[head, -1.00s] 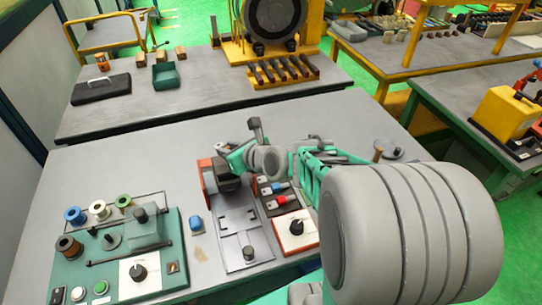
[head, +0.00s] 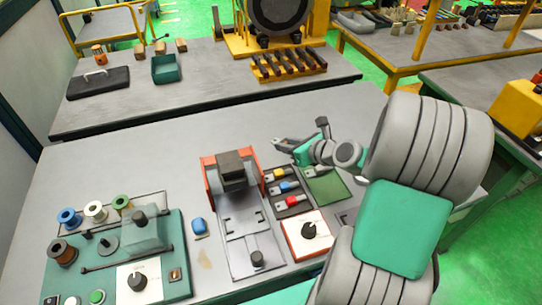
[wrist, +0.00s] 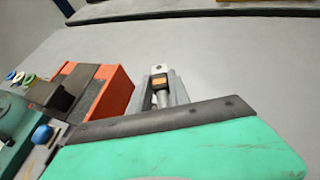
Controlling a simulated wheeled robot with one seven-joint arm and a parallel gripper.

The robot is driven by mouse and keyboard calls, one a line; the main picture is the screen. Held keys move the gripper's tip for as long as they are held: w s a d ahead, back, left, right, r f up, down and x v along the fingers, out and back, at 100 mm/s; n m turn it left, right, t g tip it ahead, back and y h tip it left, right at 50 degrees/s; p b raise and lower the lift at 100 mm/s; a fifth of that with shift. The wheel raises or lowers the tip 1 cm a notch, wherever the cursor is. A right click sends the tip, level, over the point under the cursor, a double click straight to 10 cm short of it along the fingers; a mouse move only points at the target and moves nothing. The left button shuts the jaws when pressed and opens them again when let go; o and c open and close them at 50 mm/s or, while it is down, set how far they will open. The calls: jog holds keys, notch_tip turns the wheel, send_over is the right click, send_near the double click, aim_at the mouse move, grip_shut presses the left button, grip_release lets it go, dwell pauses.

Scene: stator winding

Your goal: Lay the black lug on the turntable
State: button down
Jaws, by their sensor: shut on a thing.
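My gripper (head: 287,146) points left above the grey table, behind the lug tray. In the wrist view its jaws (wrist: 165,98) are shut on a lug (wrist: 159,70) with a flat metal tongue with a hole. The lug's dark sleeve shows an orange patch; much of it is hidden between the fingers. I take this as the black lug. The lug tray (head: 276,207) holds a yellow, a blue and a red lug. A grey disc with a post stood right of my arm earlier; it is hidden behind my arm now, and I cannot tell if it is the turntable.
An orange-framed press (head: 207,180) stands left of the tray; it also shows in the wrist view (wrist: 112,95). A green pad (head: 325,187) and a white box with a black knob (head: 308,230) are near the tray. A green winding unit (head: 185,230) is at left.

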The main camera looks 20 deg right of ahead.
jog(key=w+f, duration=0.6)
jog(key=shift+w+a+f, duration=0.1)
jog(key=shift+w+f, duration=0.2)
jog(key=shift+f, duration=0.1)
jog(key=shift+f+p, duration=0.3)
jog(key=shift+f, duration=1.3)
jog(key=c, duration=1.2)
grip_release()
